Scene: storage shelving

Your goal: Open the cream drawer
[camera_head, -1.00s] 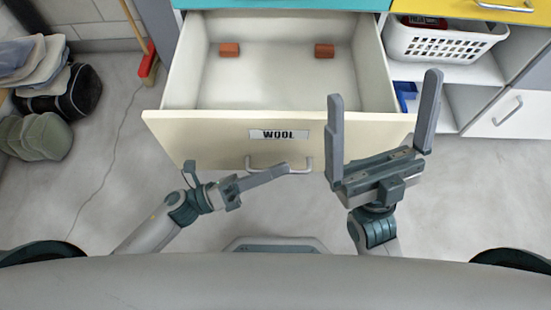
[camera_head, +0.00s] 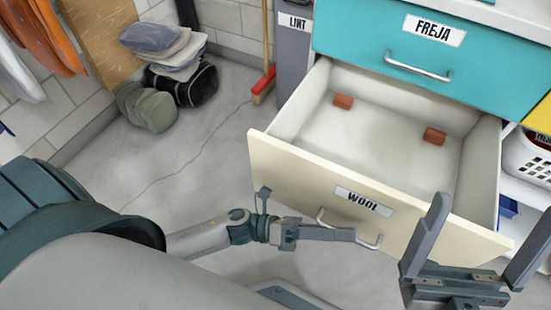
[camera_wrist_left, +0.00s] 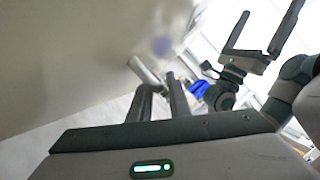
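The cream drawer (camera_head: 290,174) is pulled well out below a teal drawer and carries a WOOL label (camera_head: 363,200). Two small reddish-brown blocks (camera_head: 343,101) (camera_head: 434,136) lie inside it. Its metal handle (camera_head: 369,243) is on the front. My left gripper (camera_head: 352,236) is at this handle, its fingers close together across the bar. In the left wrist view, the two fingers (camera_wrist_left: 162,100) stand a narrow gap apart, with the handle (camera_wrist_left: 143,70) running in between them. My right gripper (camera_head: 487,236) is open and empty, in front of the drawer's right end.
The teal drawer (camera_head: 390,35) labelled FREJA is above, shut. A white basket (camera_head: 530,160) sits on a shelf at the right. The floor left of the drawer is clear.

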